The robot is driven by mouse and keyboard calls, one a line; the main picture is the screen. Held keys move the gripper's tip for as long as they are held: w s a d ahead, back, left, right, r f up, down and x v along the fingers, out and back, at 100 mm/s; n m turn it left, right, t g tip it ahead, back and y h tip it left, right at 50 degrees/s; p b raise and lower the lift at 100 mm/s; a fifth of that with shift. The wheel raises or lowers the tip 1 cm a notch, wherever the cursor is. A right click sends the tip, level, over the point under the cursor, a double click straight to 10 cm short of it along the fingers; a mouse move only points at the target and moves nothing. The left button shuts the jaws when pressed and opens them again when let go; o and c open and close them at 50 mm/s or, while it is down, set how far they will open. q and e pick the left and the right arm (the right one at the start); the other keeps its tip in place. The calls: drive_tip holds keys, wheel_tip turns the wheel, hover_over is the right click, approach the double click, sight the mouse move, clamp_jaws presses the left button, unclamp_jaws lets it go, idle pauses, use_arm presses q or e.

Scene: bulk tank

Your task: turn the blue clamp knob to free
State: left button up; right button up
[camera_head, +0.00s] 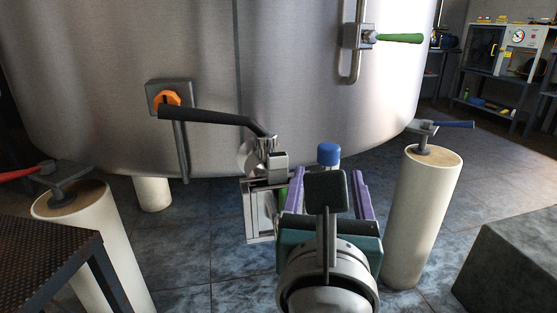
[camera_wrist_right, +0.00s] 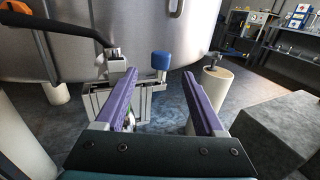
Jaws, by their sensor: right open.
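The blue clamp knob (camera_head: 328,154) is a short, rounded blue cap in front of the steel tank, low at its base. It also shows in the right wrist view (camera_wrist_right: 161,60), upright, just past the gap between the fingers. My right gripper (camera_head: 327,172) is open and empty, with two purple fingers spread apart. In the right wrist view its fingertips (camera_wrist_right: 158,75) lie on either side of the line to the knob, which appears apart from both. The knob's lower part and mount are partly hidden by my gripper in the head view. My left gripper is out of view.
A black lever (camera_head: 215,117) reaches to a steel valve (camera_head: 262,150) left of the knob. A white post (camera_head: 425,210) with a blue handle stands to the right. Another post (camera_head: 90,235) has a red handle. A grey block (camera_head: 510,265) sits at right.

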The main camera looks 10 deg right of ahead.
sight(329, 157)
drive_tip(key=b+x, duration=0.2)
drive_tip(key=x, duration=0.6)
drive_tip(key=shift+w+d, duration=0.25)
drive_tip(key=shift+w, duration=0.1)
clamp_jaws()
